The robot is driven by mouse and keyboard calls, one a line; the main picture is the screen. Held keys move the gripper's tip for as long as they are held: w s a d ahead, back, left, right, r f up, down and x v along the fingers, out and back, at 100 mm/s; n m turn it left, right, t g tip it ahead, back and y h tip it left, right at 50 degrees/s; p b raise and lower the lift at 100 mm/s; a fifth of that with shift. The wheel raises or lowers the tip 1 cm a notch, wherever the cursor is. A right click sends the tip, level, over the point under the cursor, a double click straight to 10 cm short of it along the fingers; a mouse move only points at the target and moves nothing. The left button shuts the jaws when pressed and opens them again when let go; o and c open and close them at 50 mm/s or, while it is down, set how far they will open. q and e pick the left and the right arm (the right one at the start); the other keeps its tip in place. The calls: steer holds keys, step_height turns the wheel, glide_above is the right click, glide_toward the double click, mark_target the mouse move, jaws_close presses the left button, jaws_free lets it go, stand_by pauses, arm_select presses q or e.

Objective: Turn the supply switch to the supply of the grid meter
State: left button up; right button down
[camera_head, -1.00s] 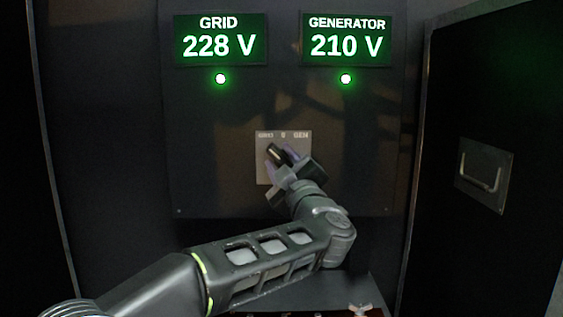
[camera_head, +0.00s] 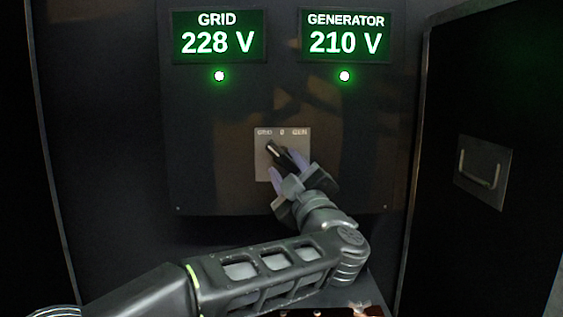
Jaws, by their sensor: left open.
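The supply switch plate (camera_head: 262,169) is a pale square on the dark panel, lettered GRID, 0 and GEN along its top. Its black knob (camera_head: 272,148) is tilted, with its pale-marked upper-left end pointing toward GRID. The grid meter (camera_head: 219,37) reads 228 V and the generator meter (camera_head: 345,38) reads 210 V, both in green. My left gripper (camera_head: 287,165) is open at the lower right of the plate, its purplish fingers spread on either side of the knob's lower part. I cannot tell whether they touch it. My right gripper is not in view.
A green lamp glows under the grid meter (camera_head: 219,76) and another under the generator meter (camera_head: 344,76). A dark cabinet door with a recessed handle (camera_head: 481,173) stands at the right. The panel around the switch is clear.

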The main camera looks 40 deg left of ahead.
arm_select(q)
steer(key=shift+v, duration=1.8)
